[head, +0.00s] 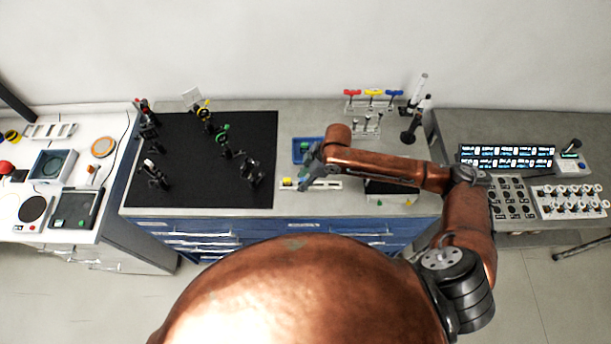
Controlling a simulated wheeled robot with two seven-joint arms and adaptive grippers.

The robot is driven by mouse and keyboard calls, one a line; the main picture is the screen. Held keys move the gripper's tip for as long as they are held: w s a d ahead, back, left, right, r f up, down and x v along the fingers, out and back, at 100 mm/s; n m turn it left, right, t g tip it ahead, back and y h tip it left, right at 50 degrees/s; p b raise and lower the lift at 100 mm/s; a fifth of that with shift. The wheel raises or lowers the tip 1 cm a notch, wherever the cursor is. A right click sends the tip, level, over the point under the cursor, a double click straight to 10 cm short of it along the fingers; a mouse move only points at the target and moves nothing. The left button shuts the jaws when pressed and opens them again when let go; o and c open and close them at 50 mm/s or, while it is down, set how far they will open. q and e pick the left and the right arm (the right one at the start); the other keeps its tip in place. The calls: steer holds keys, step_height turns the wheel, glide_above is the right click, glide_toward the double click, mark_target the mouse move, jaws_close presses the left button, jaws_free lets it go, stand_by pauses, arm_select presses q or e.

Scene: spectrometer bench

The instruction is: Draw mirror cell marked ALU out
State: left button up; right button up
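A narrow white holder (331,184) lies on the grey bench top to the right of the black mat. A small yellow-topped piece (287,182) sits at its left end. My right gripper (305,183) points down over the left half of this holder, just right of the yellow piece. The gripper is small and dark here, and I cannot tell whether its fingers are open or hold anything. No ALU marking is readable, so I cannot tell which piece is the mirror cell. My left gripper is not in view.
A blue tray (297,146) stands behind the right gripper. Optics on posts (252,172) stand on the black mat (208,188). A rack with red, yellow and blue handles (373,93) stands at the back. Bare bench lies around (290,120).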

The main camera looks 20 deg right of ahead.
mark_target(303, 179)
jaws_close()
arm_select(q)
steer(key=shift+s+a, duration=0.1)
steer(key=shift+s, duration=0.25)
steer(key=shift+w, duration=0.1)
arm_select(e)
steer(key=shift+r+p, duration=0.4)
steer(key=shift+p, duration=0.1)
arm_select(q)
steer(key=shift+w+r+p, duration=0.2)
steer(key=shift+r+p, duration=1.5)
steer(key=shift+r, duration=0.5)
arm_select(e)
steer(key=shift+r, duration=1.3)
